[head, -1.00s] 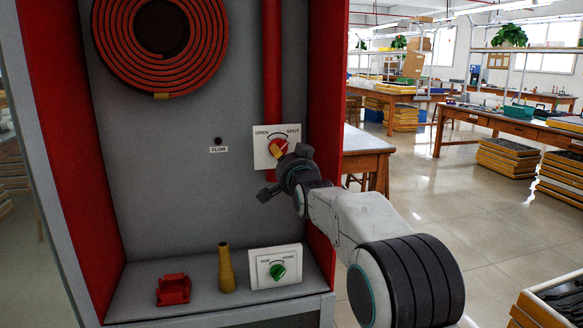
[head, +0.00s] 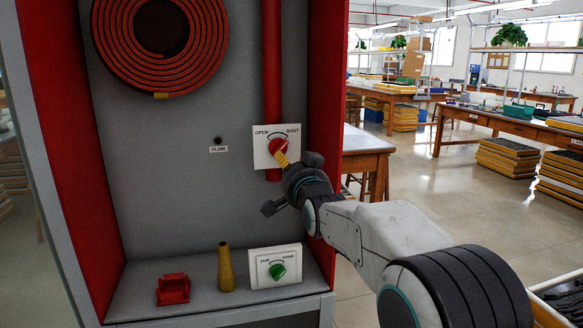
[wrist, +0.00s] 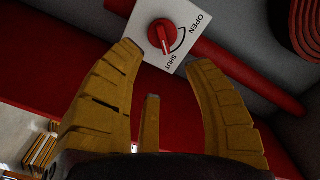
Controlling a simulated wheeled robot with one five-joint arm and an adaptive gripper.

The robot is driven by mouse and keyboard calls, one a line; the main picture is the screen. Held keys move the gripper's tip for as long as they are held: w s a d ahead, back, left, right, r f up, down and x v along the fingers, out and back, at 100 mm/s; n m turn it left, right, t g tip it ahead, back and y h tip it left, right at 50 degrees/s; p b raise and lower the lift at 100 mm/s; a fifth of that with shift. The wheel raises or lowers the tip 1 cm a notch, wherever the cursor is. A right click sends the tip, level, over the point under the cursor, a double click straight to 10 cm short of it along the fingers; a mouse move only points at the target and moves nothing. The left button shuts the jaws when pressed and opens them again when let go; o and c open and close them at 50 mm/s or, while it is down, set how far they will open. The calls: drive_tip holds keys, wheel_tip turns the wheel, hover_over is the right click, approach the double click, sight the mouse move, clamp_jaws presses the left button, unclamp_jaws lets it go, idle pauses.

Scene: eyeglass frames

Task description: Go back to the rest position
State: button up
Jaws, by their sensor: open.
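My gripper (head: 276,181) is in front of the cabinet's right side, just below the red valve knob (head: 278,146) on its white OPEN/SHUT plate (head: 263,158). In the wrist view my gripper (wrist: 165,58) shows its yellow fingers spread apart with nothing between them. The red knob (wrist: 161,34) lies beyond the fingertips, apart from them as far as I can see. Its white pointer mark is turned toward the SHUT side.
A coiled red hose (head: 160,40) hangs at the upper left. On the cabinet floor stand a red bracket (head: 173,289), a brass nozzle (head: 226,268) and a green knob (head: 277,271) on a white plate. A wooden table (head: 362,145) stands right of the cabinet.

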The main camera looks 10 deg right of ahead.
drive_tip(key=s+r+n+g+p, duration=0.1)
drive_tip(key=s+n+g+p, duration=0.3)
drive_tip(key=s+p, duration=1)
drive_tip(key=s+r+n+g+p, duration=0.1)
drive_tip(key=s+n+g+p, duration=0.4)
drive_tip(key=s, duration=2.2)
drive_tip(key=g+p, duration=0.5)
drive_tip(key=p, duration=0.3)
drive_tip(key=shift+s+r+g+p, duration=0.3)
drive_tip(key=shift+s+r+p, duration=0.05)
drive_tip(key=shift+s+p, duration=0.05)
